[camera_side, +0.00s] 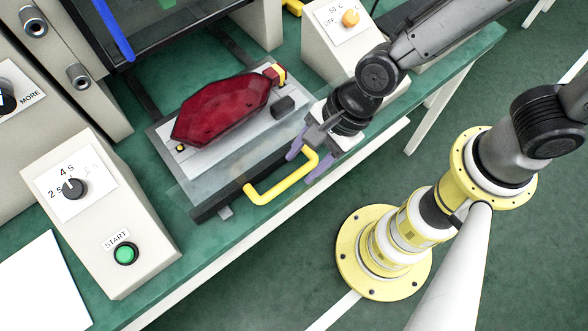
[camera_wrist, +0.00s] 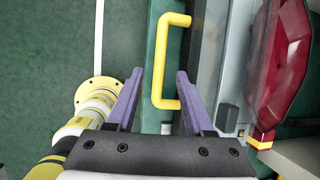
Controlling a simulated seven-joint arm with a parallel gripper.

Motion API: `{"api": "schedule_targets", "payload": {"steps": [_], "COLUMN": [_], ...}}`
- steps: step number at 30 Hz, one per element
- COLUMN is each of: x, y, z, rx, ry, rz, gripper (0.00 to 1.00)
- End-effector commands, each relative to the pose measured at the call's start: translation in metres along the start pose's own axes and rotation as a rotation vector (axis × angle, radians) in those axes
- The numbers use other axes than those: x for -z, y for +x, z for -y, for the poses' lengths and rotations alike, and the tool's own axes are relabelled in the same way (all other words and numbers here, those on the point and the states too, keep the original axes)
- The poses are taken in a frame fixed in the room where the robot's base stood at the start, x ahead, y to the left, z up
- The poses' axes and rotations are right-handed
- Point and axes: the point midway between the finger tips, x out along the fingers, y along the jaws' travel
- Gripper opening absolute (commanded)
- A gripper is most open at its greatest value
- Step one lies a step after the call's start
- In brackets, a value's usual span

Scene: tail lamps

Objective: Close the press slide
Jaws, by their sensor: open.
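The press slide (camera_side: 220,182) is a grey plate on a dark base, out in front of the press on the green table. A red tail lamp (camera_side: 222,108) lies on it. A yellow handle (camera_side: 270,192) is fixed to its front edge. My gripper (camera_side: 305,168) with purple fingers is open near the handle's right end. In the wrist view the handle (camera_wrist: 168,60) stands ahead of and between the open fingers (camera_wrist: 158,78). I cannot tell whether a finger touches it. The lamp also shows in the wrist view (camera_wrist: 283,65), at the right.
A control box with a dial and green START button (camera_side: 125,254) stands left of the slide. Another box with an orange knob (camera_side: 350,18) stands behind my gripper. The press opening with dark rails (camera_side: 145,98) is behind the slide. A white sheet (camera_side: 38,285) lies at the lower left.

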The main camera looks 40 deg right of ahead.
Motion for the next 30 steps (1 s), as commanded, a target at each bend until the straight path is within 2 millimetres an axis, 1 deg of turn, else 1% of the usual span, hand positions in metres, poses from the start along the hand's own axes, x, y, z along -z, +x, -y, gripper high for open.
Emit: {"api": "schedule_targets", "payload": {"steps": [1,3,9,15,23,24,26,30], "x": [0.000,0.000,0.000,-0.001,0.000,0.000,0.000,0.000], "y": [0.008,0.017,0.038,0.046,0.047,0.047,0.047,0.047], "z": [0.000,0.000,0.000,0.000,0.000,0.000,0.000,0.000], "rx": [-0.001,0.000,0.000,0.001,0.001,0.001,0.001,0.001], "ry": [0.000,0.000,-0.001,0.000,0.000,0.000,0.000,0.000], "rz": [-0.001,0.000,0.000,0.001,0.001,0.001,0.001,0.001], "gripper": [0.52,0.52,0.52,0.52,0.52,0.49,0.38,0.13]}}
